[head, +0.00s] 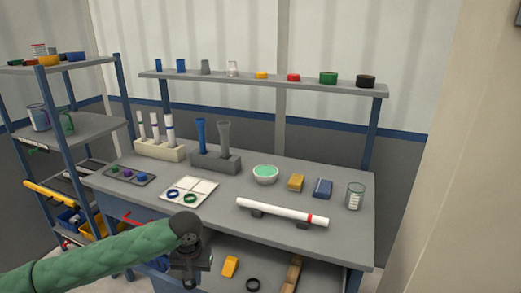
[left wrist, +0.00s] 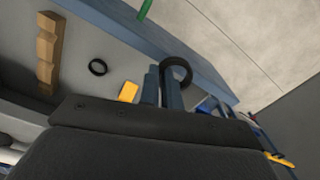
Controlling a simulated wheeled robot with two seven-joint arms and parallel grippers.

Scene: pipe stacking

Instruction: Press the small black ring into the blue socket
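My left gripper (head: 190,277) is low at the front of the workbench in the head view. In the left wrist view its two blue-grey fingers (left wrist: 162,90) are close together, and a black ring (left wrist: 187,68) is pinched by its edge at their tips. A second black ring (left wrist: 97,67) lies flat on the lower shelf; the head view also shows it (head: 253,284). Two small blue cylinders (head: 158,65) stand on the upper shelf, and a blue piece (head: 323,187) lies on the bench. I cannot tell which blue part is the socket. My right gripper is not in view.
A yellow block (head: 230,266) and a wooden notched block (left wrist: 47,55) lie on the lower shelf. The bench (head: 240,195) holds a white pipe (head: 270,211), a bowl (head: 265,174) and a white tray (head: 205,186) with rings. The bench's front edge is above the gripper.

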